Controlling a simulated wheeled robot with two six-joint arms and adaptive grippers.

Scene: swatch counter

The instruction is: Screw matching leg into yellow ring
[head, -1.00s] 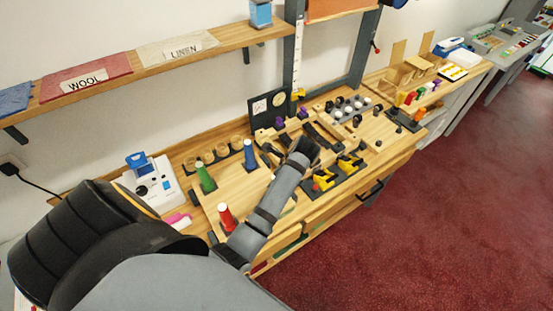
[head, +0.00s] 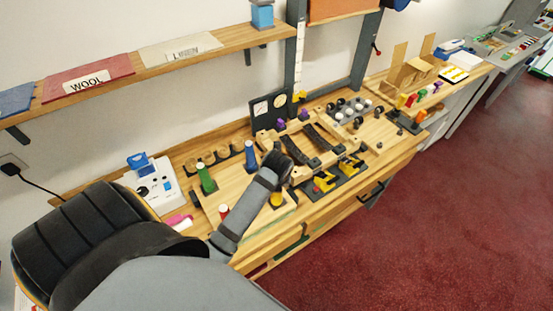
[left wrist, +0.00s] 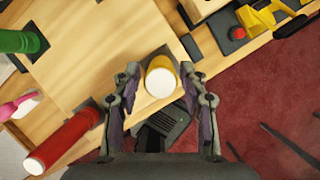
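A yellow leg (left wrist: 161,77) with a white end stands on the pale wooden board (head: 233,193), and it shows beside my left arm in the head view (head: 277,200). My left gripper (left wrist: 160,70) is open, with one finger on each side of the yellow leg; I cannot tell whether they touch it. Its fingers are hidden behind my wrist in the head view. A red leg (left wrist: 64,143), a green leg (head: 206,178) and a blue leg (head: 250,156) stand on the same board. I cannot make out a yellow ring clearly. My right gripper is out of view.
A dark plate with yellow clamps (head: 325,181) lies right of the board, near the counter's front edge. A wooden frame with dark straps (head: 318,138) lies behind it. A white device (head: 153,185) stands left. A shelf with cloth swatches (head: 140,64) runs above.

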